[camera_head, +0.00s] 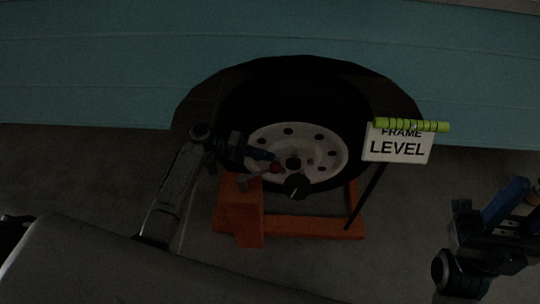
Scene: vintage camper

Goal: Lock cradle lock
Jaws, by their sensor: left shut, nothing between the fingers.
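The orange cradle (240,212) stands on the floor around the lower part of a black tire (292,94) with a white rim (335,150). A small red knob (275,168) shows in front of the rim, above the cradle's left post. A round black knob (295,187) sits to its lower right. I cannot tell which is the lock. My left gripper (268,156) is shut and empty, its blue fingers pointing right, just above the red knob; I cannot tell whether they touch. My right gripper (516,200) is at the right edge, partly cut off, far from the cradle.
A teal camper side (90,75) fills the top, with the wheel in its arch. A "FRAME LEVEL" sign (398,148) with a yellow-green level tube (412,125) stands right of the wheel, above a dark slanted bar (366,198). The grey floor (390,255) between the cradle and my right arm is clear.

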